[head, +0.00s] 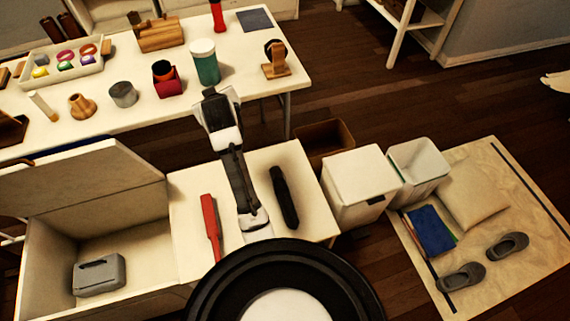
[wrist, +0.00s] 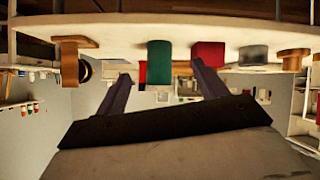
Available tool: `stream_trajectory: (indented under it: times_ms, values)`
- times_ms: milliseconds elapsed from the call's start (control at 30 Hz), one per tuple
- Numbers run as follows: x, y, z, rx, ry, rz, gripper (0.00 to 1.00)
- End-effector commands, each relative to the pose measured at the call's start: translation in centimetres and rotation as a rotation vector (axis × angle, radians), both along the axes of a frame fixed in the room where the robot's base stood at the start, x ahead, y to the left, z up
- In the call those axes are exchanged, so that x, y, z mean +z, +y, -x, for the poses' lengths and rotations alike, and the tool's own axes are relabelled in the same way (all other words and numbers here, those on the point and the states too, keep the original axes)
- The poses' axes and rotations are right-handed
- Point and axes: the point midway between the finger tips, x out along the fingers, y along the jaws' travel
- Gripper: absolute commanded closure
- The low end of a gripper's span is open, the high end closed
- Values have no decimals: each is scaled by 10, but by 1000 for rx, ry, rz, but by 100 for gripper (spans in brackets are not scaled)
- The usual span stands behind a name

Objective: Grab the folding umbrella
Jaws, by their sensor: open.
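The folding umbrella appears to be the long black rounded object (head: 284,197) lying on the white surface right of my arm in the head view. A red long tapering object (head: 211,225) lies on the same surface, left of my arm. My gripper (head: 217,103) is raised at the far end of the arm, beyond both, near the front edge of the long table. In the wrist view my gripper (wrist: 163,80) has its two fingers wide apart with nothing between them. The black object does not show in the wrist view.
The long white table (head: 150,112) holds a green tumbler (head: 205,65), a red container (head: 167,82) and a wooden stand (head: 276,62). An open white box (head: 100,205) stands left. White bins (head: 358,188) stand right. The white surface (head: 300,165) around the black object is clear.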

Motion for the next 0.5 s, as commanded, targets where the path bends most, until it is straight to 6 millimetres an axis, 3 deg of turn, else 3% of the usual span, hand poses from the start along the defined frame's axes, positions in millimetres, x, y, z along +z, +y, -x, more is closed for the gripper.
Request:
stream_trajectory:
  times_ms: [33, 100, 200, 333, 500]
  values:
    - [-42, -37, 4, -58, 151, 48, 29]
    - [-93, -81, 21, -121, 355, 102, 29]
    - [-145, -130, 55, -187, 613, 146, 29]
    - [-182, -168, 96, -232, 845, 165, 29]
    - [-201, -184, 119, -249, 965, 168, 29]
